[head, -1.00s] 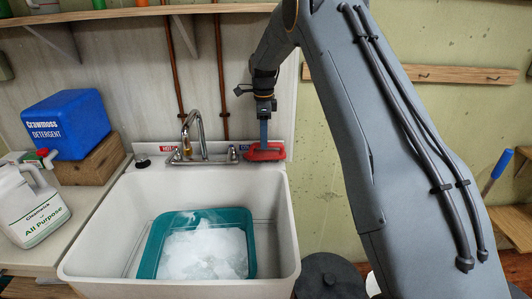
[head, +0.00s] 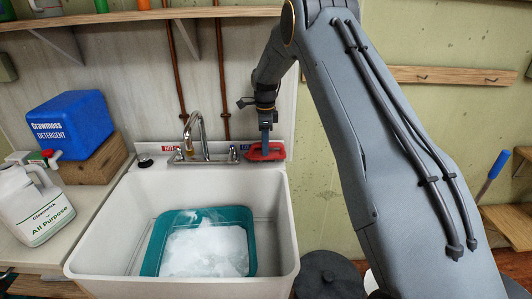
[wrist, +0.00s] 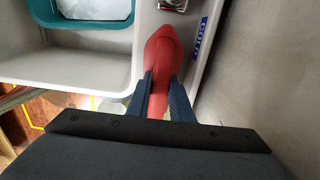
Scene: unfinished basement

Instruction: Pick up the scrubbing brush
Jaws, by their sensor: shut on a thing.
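The scrubbing brush (head: 267,152) is red and lies on the sink's back ledge, to the right of the faucet. In the wrist view the red brush (wrist: 164,55) runs between the two blue fingers of my gripper (wrist: 163,85). My gripper (head: 265,138) points down and is shut on the brush in the head view. The brush appears at ledge height; I cannot tell whether it touches the ledge. Its bristles are hidden.
The white sink (head: 283,225) holds a teal basin (head: 150,250) of suds. The faucet (head: 198,135) stands left of the brush. A blue detergent box (head: 70,122) and a white jug (head: 30,205) are on the left counter. A wooden shelf (head: 150,15) is above.

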